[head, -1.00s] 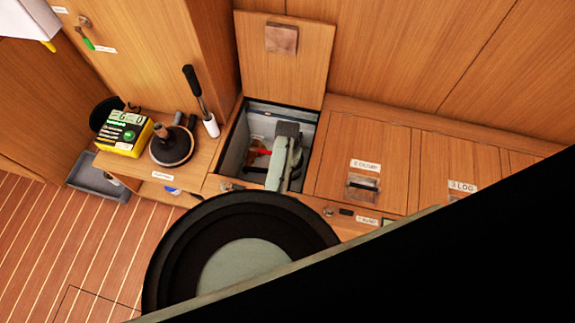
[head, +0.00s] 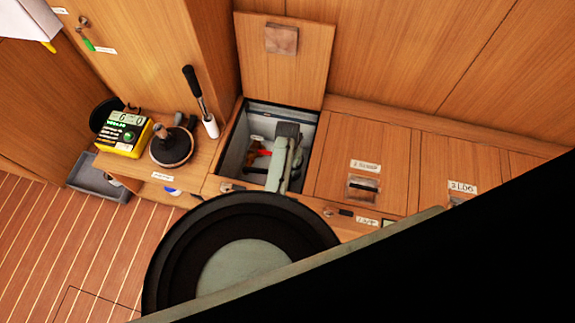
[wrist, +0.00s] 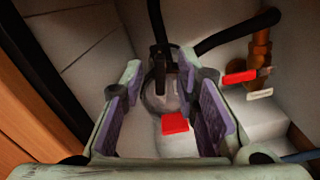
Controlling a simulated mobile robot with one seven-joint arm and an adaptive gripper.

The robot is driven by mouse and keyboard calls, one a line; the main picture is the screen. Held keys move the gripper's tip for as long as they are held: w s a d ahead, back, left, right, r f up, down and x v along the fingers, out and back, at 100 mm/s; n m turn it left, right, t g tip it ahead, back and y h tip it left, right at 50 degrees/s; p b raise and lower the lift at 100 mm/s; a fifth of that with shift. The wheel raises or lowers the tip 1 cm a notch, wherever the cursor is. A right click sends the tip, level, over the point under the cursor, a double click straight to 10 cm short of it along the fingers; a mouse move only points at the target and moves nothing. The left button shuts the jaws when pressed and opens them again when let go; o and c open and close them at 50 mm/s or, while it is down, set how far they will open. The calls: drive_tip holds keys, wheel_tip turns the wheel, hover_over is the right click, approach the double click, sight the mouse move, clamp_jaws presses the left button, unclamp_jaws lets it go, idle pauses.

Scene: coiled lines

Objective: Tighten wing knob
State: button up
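In the wrist view my gripper (wrist: 160,68) is open. Its two pale fingers with purple inner pads stand on either side of a dark upright piece (wrist: 160,62), apparently the wing knob, on top of a round greyish fitting (wrist: 160,97). A gap shows between the fingertips and this dark piece, though exact contact is hard to judge. A red patch (wrist: 175,123) shows low between the fingers. In the head view my arm reaches down into the open locker (head: 232,150), where the knob cannot be made out.
Black hoses (wrist: 236,32) run close to the fingers. A red-handled valve (wrist: 240,77) on a brass pipe stands to the right. The locker's wooden edge (wrist: 40,105) is at left. The raised lid (head: 285,65) stands behind; a yellow box (head: 124,134) sits on the left bench.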

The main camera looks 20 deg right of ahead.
wheel_tip(320, 180, up, 12)
idle(0.5)
drive_tip(key=shift+s, duration=0.1)
idle(0.4)
